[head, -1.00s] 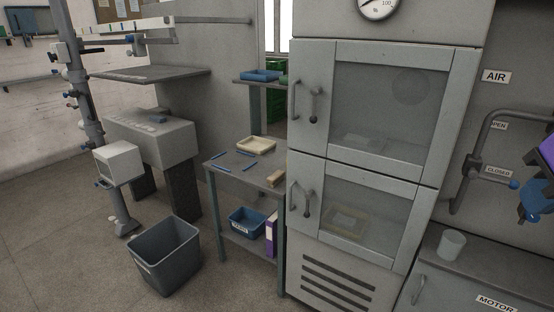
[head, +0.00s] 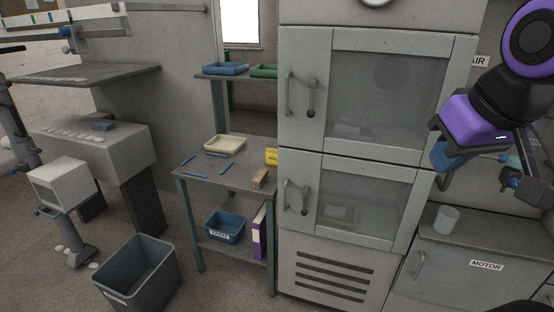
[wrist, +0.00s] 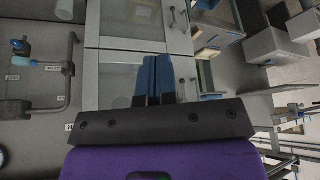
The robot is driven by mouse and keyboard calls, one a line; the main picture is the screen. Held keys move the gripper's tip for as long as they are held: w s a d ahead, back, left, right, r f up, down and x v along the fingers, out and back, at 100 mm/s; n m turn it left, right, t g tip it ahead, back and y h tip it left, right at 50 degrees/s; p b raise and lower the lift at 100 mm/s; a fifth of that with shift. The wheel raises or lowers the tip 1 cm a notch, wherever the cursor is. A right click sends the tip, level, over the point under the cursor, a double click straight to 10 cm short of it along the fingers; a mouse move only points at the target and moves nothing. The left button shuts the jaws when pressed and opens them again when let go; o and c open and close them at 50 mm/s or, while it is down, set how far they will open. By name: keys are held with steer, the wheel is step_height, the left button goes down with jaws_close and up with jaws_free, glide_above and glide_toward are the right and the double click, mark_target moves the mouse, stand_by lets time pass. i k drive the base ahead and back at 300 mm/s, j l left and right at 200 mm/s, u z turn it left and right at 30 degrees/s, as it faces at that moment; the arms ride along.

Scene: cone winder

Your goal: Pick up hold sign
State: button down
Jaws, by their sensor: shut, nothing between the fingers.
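A yellow sign (head: 271,156) with dark lettering, apparently the hold sign, stands at the right back of the small grey table (head: 190,172). Its right part is hidden behind the tall cabinet's edge. My gripper (head: 442,157), with blue fingers on a purple and black wrist, is at the right, in front of the cabinet and well apart from the sign. In the wrist view the blue fingers (wrist: 156,66) are together and empty. I cannot make out the sign in the wrist view.
The table also holds a cream tray (head: 226,143), several blue sticks and a tan block (head: 259,178). The tall cabinet (head: 300,240) stands between the table and my gripper. A grey bin (head: 135,275) is on the floor at front left. A cup (head: 447,219) stands on the motor housing (head: 480,250).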

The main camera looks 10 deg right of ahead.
mark_target(271, 154)
steer(key=i+j, duration=0.3)
steer(key=j, duration=0.15)
steer(key=i+j, duration=0.85)
steer(key=i, duration=0.15)
steer(key=i+j, duration=0.45)
steer(key=i, duration=0.5)
steer(key=j+u, duration=0.05)
steer(key=j, duration=0.05)
